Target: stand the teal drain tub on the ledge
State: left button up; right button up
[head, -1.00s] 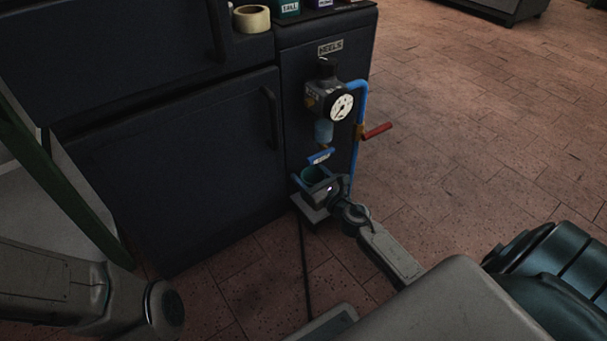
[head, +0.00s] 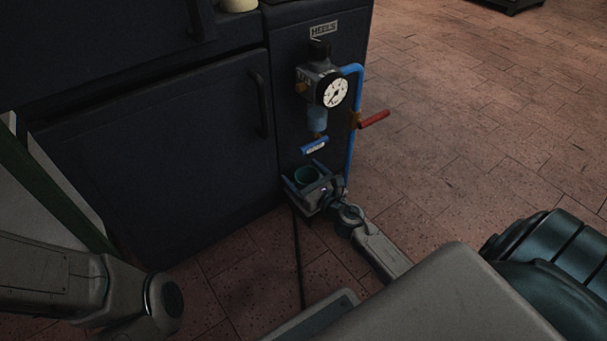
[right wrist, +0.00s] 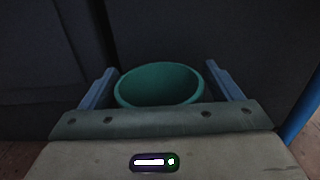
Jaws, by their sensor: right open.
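The teal drain tub (head: 306,176) is low at the front of the dark cabinet, below the filter bowl and the small blue lever. It looks upright, with its round mouth facing up. My right gripper (head: 306,175) is open, with one finger on each side of the tub. In the right wrist view the tub (right wrist: 160,84) sits between the two blue-grey fingers, with a small gap at each side. The ledge is hidden behind my gripper and the tub, so I cannot tell how the tub's base rests. My left gripper is out of view.
The pressure gauge (head: 335,92), the blue pipe (head: 352,130) and a red-handled valve (head: 373,119) are above and right of the tub. The small blue lever (head: 314,145) hangs close above it. The floor to the right is clear.

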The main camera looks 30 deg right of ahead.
jog(key=shift+r+p, duration=0.25)
jog(key=shift+p, duration=0.05)
jog(key=s+d+b, duration=0.1)
jog(key=s+b, duration=0.4)
jog(key=s, duration=0.7)
jog(key=shift+s+f, duration=0.15)
